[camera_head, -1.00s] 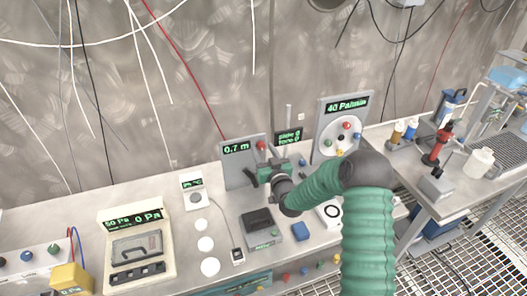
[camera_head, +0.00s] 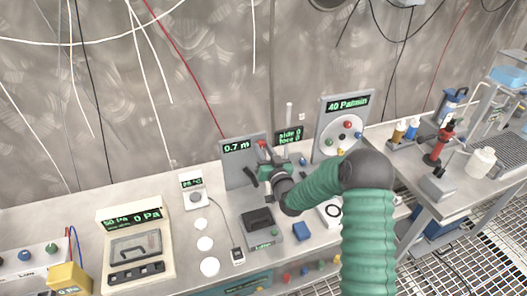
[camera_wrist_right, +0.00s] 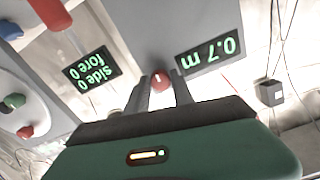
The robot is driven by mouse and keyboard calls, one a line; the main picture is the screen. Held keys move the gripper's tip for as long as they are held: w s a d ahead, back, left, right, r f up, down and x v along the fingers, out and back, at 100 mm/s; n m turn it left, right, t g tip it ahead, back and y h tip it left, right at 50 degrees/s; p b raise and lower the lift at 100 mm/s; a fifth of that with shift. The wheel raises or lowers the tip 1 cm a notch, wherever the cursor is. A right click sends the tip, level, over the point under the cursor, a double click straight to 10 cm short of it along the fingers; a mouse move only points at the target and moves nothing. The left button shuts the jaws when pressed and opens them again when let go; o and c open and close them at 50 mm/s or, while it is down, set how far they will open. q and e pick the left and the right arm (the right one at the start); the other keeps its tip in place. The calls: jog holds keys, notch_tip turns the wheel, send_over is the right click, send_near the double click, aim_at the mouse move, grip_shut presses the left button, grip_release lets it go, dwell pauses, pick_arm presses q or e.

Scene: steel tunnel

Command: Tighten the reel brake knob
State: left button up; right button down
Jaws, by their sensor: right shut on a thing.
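The reel brake knob is a small red knob (camera_head: 262,145) on the upright grey panel with the 0.7 m display. In the right wrist view the red knob (camera_wrist_right: 160,80), with a white mark on its face, sits between my two fingertips. My right gripper (camera_head: 264,160) reaches the panel from the front and is shut on this knob. It also shows in the wrist view (camera_wrist_right: 156,88), its dark fingers on either side of the knob. The hand hides part of the panel below the knob. My left gripper is in no view.
The 0.7 m display (camera_head: 237,147) is left of the knob. A small side/fore display (camera_head: 289,136) and a dial panel (camera_head: 341,130) with coloured knobs stand to the right. A dark box (camera_head: 258,220) and a blue block (camera_head: 302,231) lie on the bench in front.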

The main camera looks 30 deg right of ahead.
jog(key=c, duration=1.1)
grip_release()
jog(key=shift+s, duration=0.1)
jog(key=b+v, duration=0.1)
jog(key=v, duration=1.5)
jog(key=shift+s+b, duration=0.3)
jog(key=shift+b, duration=0.1)
jog(key=shift+f, duration=0.15)
jog(key=w+a+f+n+g+y, duration=0.1)
jog(key=a+f+n+g+y, duration=0.2)
jog(key=a+f+g, duration=0.15)
jog(key=s+a+f+n+g, duration=0.1)
jog(key=s+a+f+g, duration=0.1)
jog(key=s+a+g, duration=0.3)
jog(key=s+a+f+n+g+y+p, duration=0.1)
jog(key=s+a+g, duration=0.4)
jog(key=s+a, duration=0.3)
jog(key=s, duration=0.3)
jog(key=shift+f, duration=0.4)
